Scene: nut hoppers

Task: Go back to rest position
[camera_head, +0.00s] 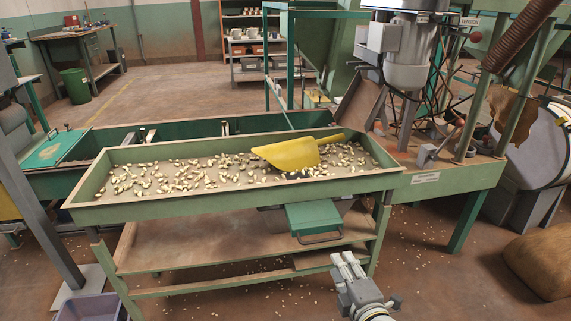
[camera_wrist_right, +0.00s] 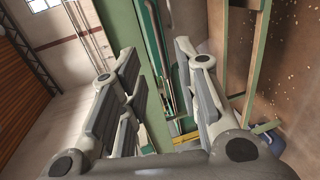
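My right gripper (camera_head: 347,264) is at the bottom of the head view, in front of the green tray table and lower than its top. In the right wrist view the fingers of my right gripper (camera_wrist_right: 160,88) stand apart with nothing between them. A yellow scoop (camera_head: 290,154) lies in the tray (camera_head: 230,207) among scattered pale nuts (camera_head: 160,179), apart from my gripper. My left gripper is not in view.
A green drawer with a handle (camera_head: 314,217) hangs under the tray's front. A lower wooden shelf (camera_head: 190,249) is below. A brown sack (camera_head: 541,262) is at the right, a grey machine (camera_head: 409,62) at the back right. The floor between is open, with spilled nuts.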

